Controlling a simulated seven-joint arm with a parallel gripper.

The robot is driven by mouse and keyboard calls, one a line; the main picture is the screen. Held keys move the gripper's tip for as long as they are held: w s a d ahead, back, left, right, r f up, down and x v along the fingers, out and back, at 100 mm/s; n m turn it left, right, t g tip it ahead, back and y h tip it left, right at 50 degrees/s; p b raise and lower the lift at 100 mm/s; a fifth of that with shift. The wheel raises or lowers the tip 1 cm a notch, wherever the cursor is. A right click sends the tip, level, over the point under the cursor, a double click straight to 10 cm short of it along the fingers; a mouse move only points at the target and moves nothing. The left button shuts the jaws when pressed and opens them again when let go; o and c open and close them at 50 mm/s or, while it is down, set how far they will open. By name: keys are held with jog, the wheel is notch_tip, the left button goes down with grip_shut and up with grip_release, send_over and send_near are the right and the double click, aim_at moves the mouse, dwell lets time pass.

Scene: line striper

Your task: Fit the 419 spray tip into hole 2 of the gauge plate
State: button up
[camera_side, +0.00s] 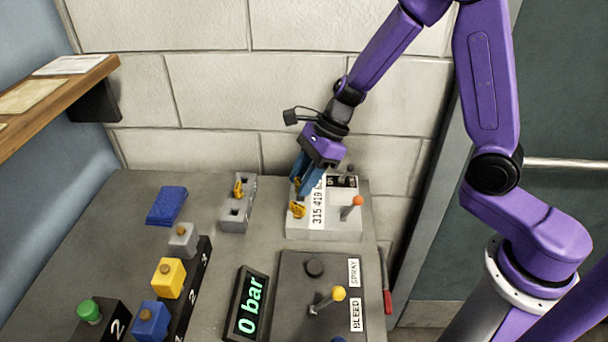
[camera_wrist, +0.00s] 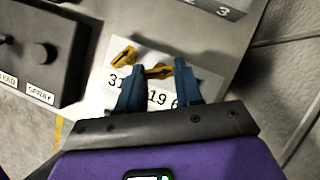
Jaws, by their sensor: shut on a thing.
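My gripper (camera_side: 299,182) is over the tip stand (camera_side: 352,227), a pale block with a white label reading 315, 419 and a partly covered number. Its blue fingers are shut on an orange-yellow spray tip (camera_wrist: 158,71) by the 419 mark; I cannot tell whether this tip is still seated or lifted. Another orange-yellow tip (camera_side: 298,210) stands at the 315 end, also seen in the wrist view (camera_wrist: 123,55). The grey gauge plate (camera_side: 236,218) is left of the stand, with an orange-yellow tip (camera_side: 239,189) at its far end. Numbers 2 and 3 show on its edge in the wrist view (camera_wrist: 232,12).
An orange-knobbed lever (camera_side: 357,203) rises from the stand's right side. A dark SPRAY/BLEED panel (camera_side: 290,290) with a yellow-knobbed lever and a 0 bar display (camera_side: 252,305) are in front. Coloured blocks (camera_side: 168,278) and a blue pad (camera_side: 167,205) lie left.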

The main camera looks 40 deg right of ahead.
jog(key=shift+f, duration=0.95)
jog(key=o, duration=1.4)
jog(key=shift+v, duration=3.55)
